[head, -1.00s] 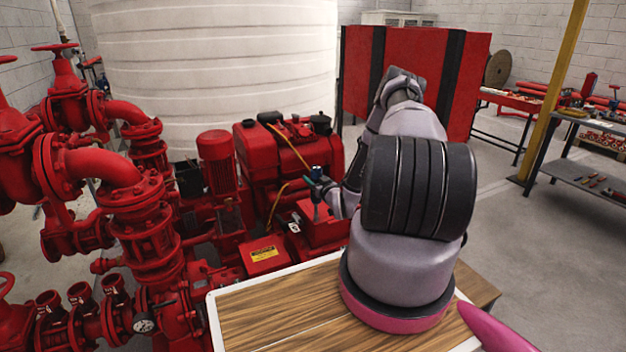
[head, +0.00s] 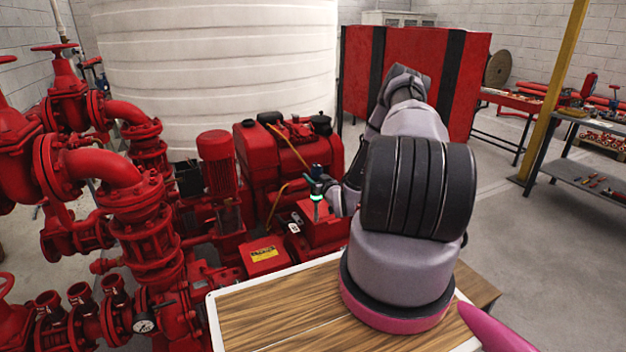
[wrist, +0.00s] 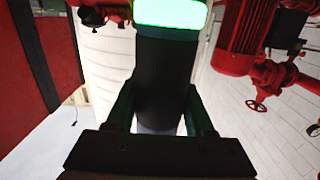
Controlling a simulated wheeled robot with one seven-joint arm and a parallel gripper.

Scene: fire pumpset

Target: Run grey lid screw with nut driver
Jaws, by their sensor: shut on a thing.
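My gripper (wrist: 162,104) is shut around a dark cylindrical handle of the nut driver (wrist: 166,75), one dark green finger on each side. A bright green band on the nut driver glows at the top of the wrist view. In the head view the nut driver (head: 317,186) stands roughly upright in my gripper, in front of the red pump engine. Its lower end is over or in front of a red box-shaped housing (head: 322,224). I cannot tell whether it touches anything. The grey lid and its screw cannot be made out.
Red pipes and valves (head: 120,190) crowd the left. A red box with a yellow label (head: 265,254) sits left of the tool. A red engine tank (head: 285,155) stands behind it. A wooden tabletop (head: 290,305) lies in front. Open floor is at right.

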